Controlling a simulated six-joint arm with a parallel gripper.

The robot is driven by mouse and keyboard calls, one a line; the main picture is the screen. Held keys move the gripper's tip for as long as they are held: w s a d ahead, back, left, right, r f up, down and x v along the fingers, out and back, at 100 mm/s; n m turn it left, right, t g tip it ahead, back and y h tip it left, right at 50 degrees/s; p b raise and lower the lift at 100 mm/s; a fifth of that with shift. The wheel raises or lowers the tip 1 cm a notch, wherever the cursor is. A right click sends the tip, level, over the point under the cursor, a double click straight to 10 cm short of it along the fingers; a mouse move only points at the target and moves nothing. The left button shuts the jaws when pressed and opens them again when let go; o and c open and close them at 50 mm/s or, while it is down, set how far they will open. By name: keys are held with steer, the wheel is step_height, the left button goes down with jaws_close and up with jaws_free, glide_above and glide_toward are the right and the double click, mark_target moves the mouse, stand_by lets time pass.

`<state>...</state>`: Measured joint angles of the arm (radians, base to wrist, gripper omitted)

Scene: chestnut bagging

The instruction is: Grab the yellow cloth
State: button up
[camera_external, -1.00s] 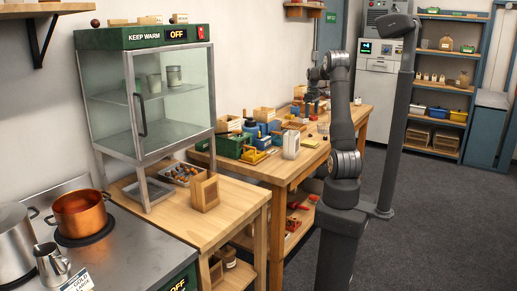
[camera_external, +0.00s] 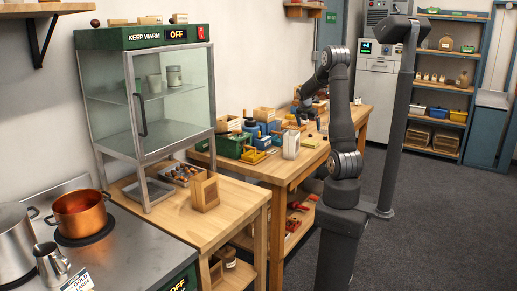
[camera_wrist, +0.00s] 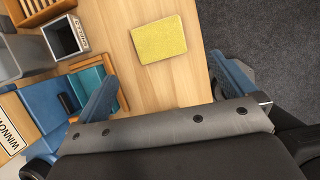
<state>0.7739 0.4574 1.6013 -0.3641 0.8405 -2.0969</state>
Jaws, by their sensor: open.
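The yellow cloth (camera_wrist: 159,39) lies flat on the wooden bench top (camera_wrist: 150,85) in the wrist view, a folded square near the bench's right edge. My gripper (camera_wrist: 162,68) is open and empty. Its two blue-grey fingers are spread wide in the wrist view, with the cloth beyond them, between their lines and apart from both. In the external view my gripper (camera_external: 307,118) points down over the far part of the bench. The cloth is too small to tell for sure there.
Left of the cloth in the wrist view are a grey open box (camera_wrist: 65,36), a green tray (camera_wrist: 96,82), a wooden slatted rack (camera_wrist: 38,10) and a blue bin marked WINNOW (camera_wrist: 43,100). The bench ends at right above the dark floor (camera_wrist: 270,40).

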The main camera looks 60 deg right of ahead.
glide_above(311, 142)
steer(key=a, duration=0.3)
steer(key=shift+n, duration=0.3)
steer(key=f, duration=0.6)
steer(key=shift+w+d, duration=0.1)
steer(key=shift+d, duration=0.1)
steer(key=shift+d+x, duration=0.1)
steer(key=shift+x, duration=1.35)
steer(key=shift+d+x, duration=0.15)
steer(key=shift+x, duration=1.25)
steer(key=shift+w+r, duration=0.1)
steer(key=shift+w, duration=0.05)
steer(key=shift+c, duration=0.2)
steer(key=c, duration=0.8)
